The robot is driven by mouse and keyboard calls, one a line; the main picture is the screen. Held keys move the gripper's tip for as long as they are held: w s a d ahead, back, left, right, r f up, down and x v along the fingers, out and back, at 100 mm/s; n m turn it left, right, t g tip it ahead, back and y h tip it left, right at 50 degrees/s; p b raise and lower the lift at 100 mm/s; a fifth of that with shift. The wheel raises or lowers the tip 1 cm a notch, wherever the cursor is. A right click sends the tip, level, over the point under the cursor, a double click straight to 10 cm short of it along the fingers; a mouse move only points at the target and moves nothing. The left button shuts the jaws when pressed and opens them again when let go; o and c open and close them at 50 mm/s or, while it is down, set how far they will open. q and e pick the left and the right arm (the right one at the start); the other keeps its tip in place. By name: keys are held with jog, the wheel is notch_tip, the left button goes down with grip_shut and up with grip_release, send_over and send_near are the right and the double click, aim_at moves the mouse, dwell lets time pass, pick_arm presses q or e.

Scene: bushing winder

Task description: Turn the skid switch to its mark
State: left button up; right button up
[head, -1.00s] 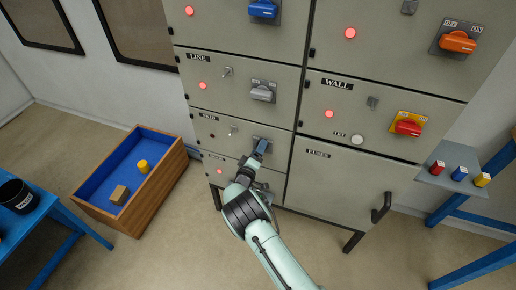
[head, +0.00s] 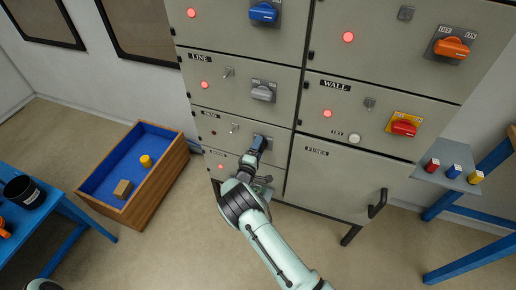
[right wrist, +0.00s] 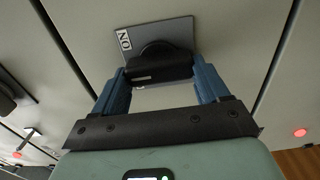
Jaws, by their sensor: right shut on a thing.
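The skid switch is a dark knob (right wrist: 158,68) on a grey plate (right wrist: 165,32) in the right wrist view. An "ON" mark shows at the plate's left edge there. In the head view it sits on the panel row labelled SKID (head: 210,115), mostly hidden by my gripper. My right gripper (head: 258,143) is shut on the knob, with one blue finger at each end of it in the right wrist view (right wrist: 160,78). The knob lies nearly level across that picture. Any other mark on the plate is hidden or unreadable.
Above is the LINE row with a grey switch (head: 263,92); to the right are red (head: 404,128) and orange (head: 452,47) switches. The door handle (head: 377,205) sticks out at lower right. A wooden bin with blue lining (head: 165,185) stands on the floor to the left.

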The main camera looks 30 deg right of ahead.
jog(key=shift+w+r, duration=0.15)
jog(key=shift+r, duration=0.1)
jog(key=o, duration=0.9)
jog(key=shift+o, duration=0.8)
jog(key=shift+d+f, duration=0.1)
jog(key=shift+f, duration=0.05)
pick_arm(q)
jog(key=shift+s+f+b, duration=0.35)
jog(key=shift+f+b, duration=0.15)
jog(key=shift+f, duration=0.1)
jog(key=shift+s+f+b, duration=0.35)
jog(key=shift+f+b, duration=0.1)
jog(key=shift+f, duration=0.15)
pick_arm(e)
jog(key=v, duration=1.3)
